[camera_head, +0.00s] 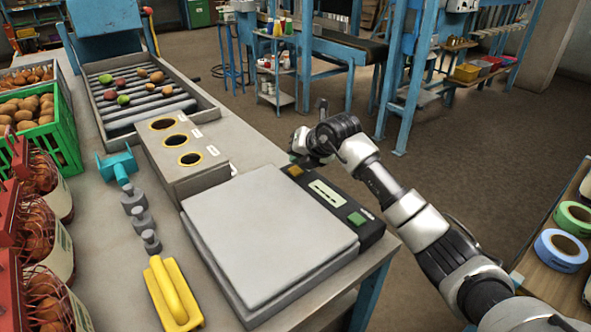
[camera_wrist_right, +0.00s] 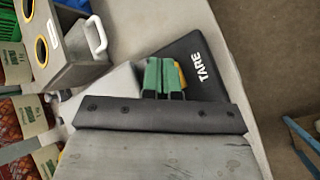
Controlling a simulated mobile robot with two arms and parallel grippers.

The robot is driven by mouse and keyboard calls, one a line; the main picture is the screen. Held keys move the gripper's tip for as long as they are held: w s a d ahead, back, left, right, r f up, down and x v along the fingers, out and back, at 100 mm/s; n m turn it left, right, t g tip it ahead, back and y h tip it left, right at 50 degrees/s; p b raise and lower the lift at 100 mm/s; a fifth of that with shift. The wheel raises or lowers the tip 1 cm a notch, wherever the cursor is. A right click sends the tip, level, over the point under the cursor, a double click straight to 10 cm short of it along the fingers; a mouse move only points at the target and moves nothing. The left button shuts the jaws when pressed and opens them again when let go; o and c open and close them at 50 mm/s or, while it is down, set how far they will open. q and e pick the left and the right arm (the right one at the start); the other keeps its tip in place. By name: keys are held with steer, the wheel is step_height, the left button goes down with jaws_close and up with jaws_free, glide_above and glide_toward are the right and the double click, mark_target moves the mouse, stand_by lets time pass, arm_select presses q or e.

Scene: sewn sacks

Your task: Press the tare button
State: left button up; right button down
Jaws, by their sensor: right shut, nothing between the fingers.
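The scale (camera_head: 262,232) has a wide grey weighing plate and a dark control panel (camera_head: 345,212) along its far right side. The panel carries an orange-yellow button (camera_head: 295,171) at its far end, a pale display in the middle and a green button (camera_head: 357,218) at the near end. In the wrist view white TARE lettering (camera_wrist_right: 203,67) stands beside the yellow button (camera_wrist_right: 182,76), which the fingers partly cover. My right gripper (camera_head: 306,163) is shut and empty, right at this button; its green fingertips show in the wrist view (camera_wrist_right: 163,76). I cannot tell whether they touch it. My left gripper is out of view.
A grey box with three round holes (camera_head: 182,160) stands beyond the scale. Grey weights (camera_head: 140,220), a yellow-handled tool (camera_head: 172,292) and a teal tool (camera_head: 117,165) lie left of it. Green crate (camera_head: 68,150) and filled net sacks line the left.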

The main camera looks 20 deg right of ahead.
mark_target(298, 169)
steer(key=shift+f, duration=0.1)
steer(key=shift+f, duration=0.3)
steer(key=shift+f+b, duration=0.5)
steer(key=shift+f, duration=0.05)
stand_by(0.7)
steer(key=shift+r, duration=0.15)
steer(key=shift+r+p, duration=0.65)
steer(key=shift+r, duration=0.15)
steer(key=shift+r+p, duration=1.7)
steer(key=shift+r, duration=0.85)
steer(key=shift+f, duration=0.1)
